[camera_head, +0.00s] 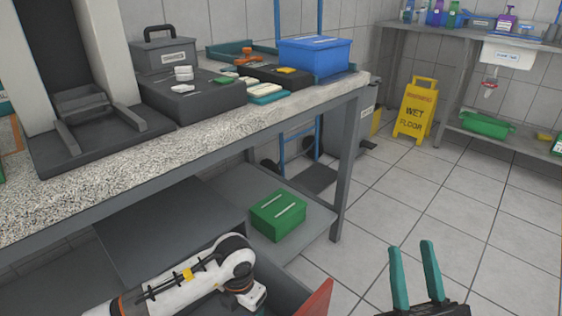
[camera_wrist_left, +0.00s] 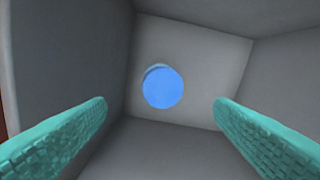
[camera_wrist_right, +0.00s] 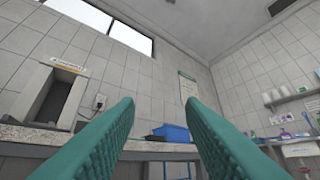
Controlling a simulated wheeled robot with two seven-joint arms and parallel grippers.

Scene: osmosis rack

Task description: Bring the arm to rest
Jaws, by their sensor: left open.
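My right gripper (camera_head: 414,262) is at the bottom right of the head view, its two teal fingers pointing up and apart, with nothing between them. In the right wrist view its fingers (camera_wrist_right: 160,120) are also spread and empty, facing the wall and worktop. My left arm (camera_head: 195,280) lies low at the bottom of the head view, below the worktop; its fingers are not visible there. In the left wrist view the left gripper (camera_wrist_left: 161,118) is open, its fingers pointing into a grey box-like space (camera_wrist_left: 205,55). A round blue disc (camera_wrist_left: 163,87) shows deeper inside, apart from the fingers.
A speckled worktop (camera_head: 200,145) carries a blue box (camera_head: 315,57), a grey case (camera_head: 165,55) and small items. A green box (camera_head: 278,214) sits on the lower shelf. A yellow wet floor sign (camera_head: 415,110) stands behind. Tiled floor (camera_head: 430,200) is clear at right.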

